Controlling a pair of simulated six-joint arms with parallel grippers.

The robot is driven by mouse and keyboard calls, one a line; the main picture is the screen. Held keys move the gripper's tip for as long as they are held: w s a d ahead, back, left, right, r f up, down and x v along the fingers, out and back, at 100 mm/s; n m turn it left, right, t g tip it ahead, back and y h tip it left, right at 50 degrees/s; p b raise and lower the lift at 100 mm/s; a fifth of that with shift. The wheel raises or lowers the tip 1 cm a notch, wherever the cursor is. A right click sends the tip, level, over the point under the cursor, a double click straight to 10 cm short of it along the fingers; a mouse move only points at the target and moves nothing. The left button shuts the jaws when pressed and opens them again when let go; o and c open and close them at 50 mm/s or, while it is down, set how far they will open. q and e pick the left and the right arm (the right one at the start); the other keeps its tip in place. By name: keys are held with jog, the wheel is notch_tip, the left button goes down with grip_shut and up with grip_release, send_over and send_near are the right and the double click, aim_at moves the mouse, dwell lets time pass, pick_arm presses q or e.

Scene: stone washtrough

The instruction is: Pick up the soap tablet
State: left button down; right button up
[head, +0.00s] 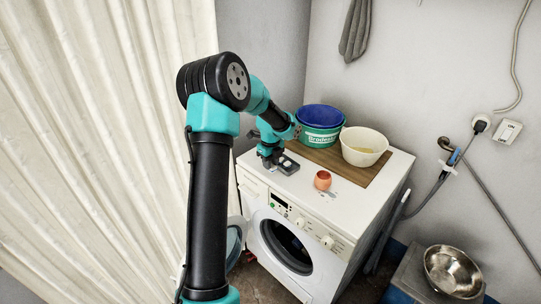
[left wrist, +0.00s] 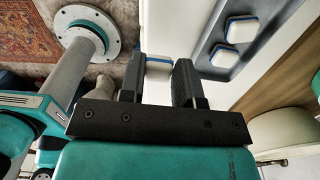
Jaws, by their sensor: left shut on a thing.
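My left gripper (head: 269,160) is over the front left of the washing machine's top, beside a small grey tray (head: 289,166). In the left wrist view its two dark fingers (left wrist: 160,82) are shut on a white soap tablet (left wrist: 159,68) with a blue band. The fingers hide part of the tablet. Two similar soap tablets lie in the grey tray (left wrist: 208,72), one farther up (left wrist: 241,29) and one lower (left wrist: 225,59). The held tablet is outside the tray's edge in that view. My right gripper is not in view.
The white washing machine (head: 350,215) carries a brown board (head: 317,157) with a green tub (head: 319,135) holding a blue one, and a cream bowl (head: 363,147). An orange cup (head: 322,180) stands right of the tray. A metal bowl (head: 453,272) stands lower right.

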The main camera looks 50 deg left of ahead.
pick_arm(q)
jog(key=shift+s+d+r, duration=0.2)
jog(key=shift+s+d, duration=1.3)
jog(key=shift+d, duration=0.25)
jog(key=shift+w, duration=0.1)
jog(key=w+d+r+n, duration=0.3)
jog(key=w+d+n, duration=0.5)
jog(key=d, duration=0.5)
jog(key=w+d+n, duration=0.1)
jog(key=d+n, duration=0.2)
jog(key=d, duration=0.7)
jog(key=w+d+n, duration=0.2)
jog(key=d+n, duration=0.1)
jog(key=d, duration=0.8)
jog(key=shift+w+d+f+n, duration=0.3)
jog(key=shift+n, duration=0.1)
jog(key=shift+a, duration=0.15)
